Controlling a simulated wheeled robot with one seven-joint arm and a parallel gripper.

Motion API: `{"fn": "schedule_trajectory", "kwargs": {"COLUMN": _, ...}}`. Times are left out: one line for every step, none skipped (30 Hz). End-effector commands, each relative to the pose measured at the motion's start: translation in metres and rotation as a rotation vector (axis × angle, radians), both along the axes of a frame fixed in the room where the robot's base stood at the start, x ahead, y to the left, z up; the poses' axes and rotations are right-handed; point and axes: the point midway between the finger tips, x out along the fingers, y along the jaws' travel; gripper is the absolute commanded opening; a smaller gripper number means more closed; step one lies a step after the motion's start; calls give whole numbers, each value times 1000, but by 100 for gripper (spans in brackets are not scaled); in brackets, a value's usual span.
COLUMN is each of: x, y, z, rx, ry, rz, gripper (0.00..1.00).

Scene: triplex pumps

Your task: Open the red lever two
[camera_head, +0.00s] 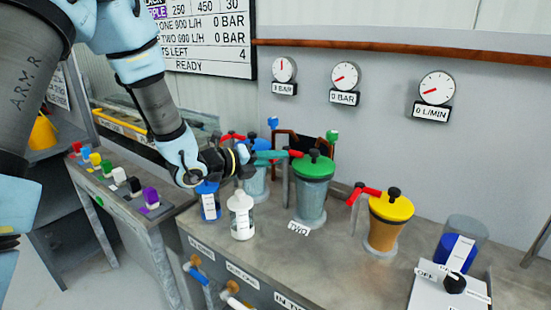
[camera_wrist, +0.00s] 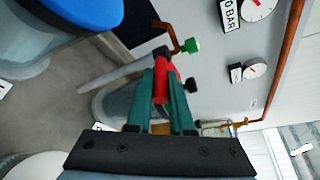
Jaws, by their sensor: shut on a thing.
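The pump with the green lid (camera_head: 314,166) stands at the middle of the bench, with a small label (camera_head: 299,228) at its foot. Its red lever (camera_head: 296,153) sticks out to the left of the lid. My gripper (camera_head: 281,155) reaches in from the left, and its teal fingers are shut on this lever. In the wrist view the red lever (camera_wrist: 161,78) shows between the two green fingers of my gripper (camera_wrist: 160,72). The fingers and gripper body hide much of the pump there.
A blue-lidded pump (camera_head: 254,182) stands to the left, partly behind my arm. A yellow-lidded pump (camera_head: 390,208) with its own red lever (camera_head: 365,190) stands right. A white bottle (camera_head: 241,216) and a blue bottle (camera_head: 208,203) stand in front. Gauges (camera_head: 345,76) hang on the wall.

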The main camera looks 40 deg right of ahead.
Motion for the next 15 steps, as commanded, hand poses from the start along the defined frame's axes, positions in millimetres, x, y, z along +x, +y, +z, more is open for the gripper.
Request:
{"fn": "schedule_trajectory", "kwargs": {"x": 0, "y": 0, "z": 0, "rx": 0, "ry": 0, "rz": 0, "gripper": 7}}
{"fn": "schedule_trajectory", "kwargs": {"x": 0, "y": 0, "z": 0, "rx": 0, "ry": 0, "rz": 0, "gripper": 4}}
{"fn": "schedule_trajectory", "kwargs": {"x": 0, "y": 0, "z": 0, "rx": 0, "ry": 0, "rz": 0, "gripper": 0}}
{"fn": "schedule_trajectory", "kwargs": {"x": 0, "y": 0, "z": 0, "rx": 0, "ry": 0, "rz": 0, "gripper": 0}}
{"fn": "schedule_trajectory", "kwargs": {"x": 0, "y": 0, "z": 0, "rx": 0, "ry": 0, "rz": 0, "gripper": 0}}
{"fn": "schedule_trajectory", "kwargs": {"x": 0, "y": 0, "z": 0, "rx": 0, "ry": 0, "rz": 0, "gripper": 0}}
{"fn": "schedule_trajectory", "kwargs": {"x": 0, "y": 0, "z": 0, "rx": 0, "ry": 0, "rz": 0, "gripper": 0}}
{"fn": "schedule_trajectory", "kwargs": {"x": 0, "y": 0, "z": 0, "rx": 1, "ry": 0, "rz": 1, "gripper": 0}}
{"fn": "schedule_trajectory", "kwargs": {"x": 0, "y": 0, "z": 0, "rx": 1, "ry": 0, "rz": 1, "gripper": 0}}
{"fn": "schedule_trajectory", "kwargs": {"x": 0, "y": 0, "z": 0, "rx": 1, "ry": 0, "rz": 1, "gripper": 0}}
{"fn": "schedule_trajectory", "kwargs": {"x": 0, "y": 0, "z": 0, "rx": 1, "ry": 0, "rz": 1, "gripper": 0}}
{"fn": "schedule_trajectory", "kwargs": {"x": 0, "y": 0, "z": 0, "rx": 1, "ry": 0, "rz": 1, "gripper": 0}}
{"fn": "schedule_trajectory", "kwargs": {"x": 0, "y": 0, "z": 0, "rx": 1, "ry": 0, "rz": 1, "gripper": 0}}
{"fn": "schedule_trajectory", "kwargs": {"x": 0, "y": 0, "z": 0, "rx": 1, "ry": 0, "rz": 1, "gripper": 0}}
{"fn": "schedule_trajectory", "kwargs": {"x": 0, "y": 0, "z": 0, "rx": 1, "ry": 0, "rz": 1, "gripper": 0}}
